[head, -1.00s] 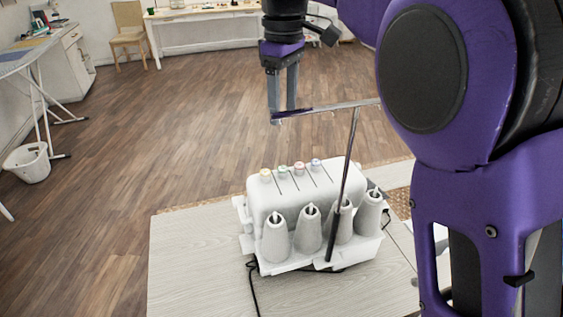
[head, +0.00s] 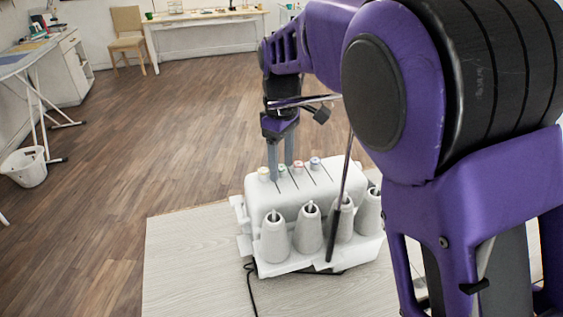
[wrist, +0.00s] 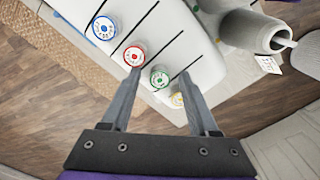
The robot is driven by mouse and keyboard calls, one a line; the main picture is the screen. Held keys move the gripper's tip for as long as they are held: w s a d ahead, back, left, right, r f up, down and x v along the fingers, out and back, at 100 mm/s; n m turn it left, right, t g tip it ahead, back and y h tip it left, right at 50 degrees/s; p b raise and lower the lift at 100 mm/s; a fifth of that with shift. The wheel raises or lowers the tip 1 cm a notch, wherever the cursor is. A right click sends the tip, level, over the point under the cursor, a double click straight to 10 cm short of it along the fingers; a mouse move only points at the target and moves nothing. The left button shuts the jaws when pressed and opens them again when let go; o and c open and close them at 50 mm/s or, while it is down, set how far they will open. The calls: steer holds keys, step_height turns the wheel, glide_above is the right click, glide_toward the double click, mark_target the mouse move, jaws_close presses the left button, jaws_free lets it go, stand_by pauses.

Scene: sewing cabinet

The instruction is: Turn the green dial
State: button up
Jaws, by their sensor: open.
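The green dial (wrist: 159,77) is on top of the white serger (head: 300,195), second from the left of a row of coloured dials in the head view, where it also shows (head: 282,170). In the wrist view it lies between the two fingers, near the fingertips, with the red dial (wrist: 134,56) and yellow dial (wrist: 178,98) on either side. My gripper (head: 280,158) is open and points down at the dials from the far side of the machine. The wrist view shows its two fingers (wrist: 161,82) spread apart. I cannot tell whether a fingertip touches anything.
A blue dial (wrist: 104,28) is at the row's end. Several white thread cones (head: 308,230) stand at the machine's front, with a thin thread stand (head: 342,195) rising beside my arm. The machine sits on a pale table (head: 190,260) with bare room at left.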

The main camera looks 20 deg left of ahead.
jaws_close()
stand_by(0.5)
steer(key=shift+r+n+p, duration=0.15)
steer(key=shift+n+p, duration=0.5)
steer(key=shift+n, duration=0.35)
steer(key=n+p, duration=0.1)
steer(key=n, duration=0.1)
steer(key=shift+n, duration=0.4)
steer(key=n, duration=0.3)
steer(key=shift+w+n, duration=0.1)
steer(key=shift+n, duration=1.7)
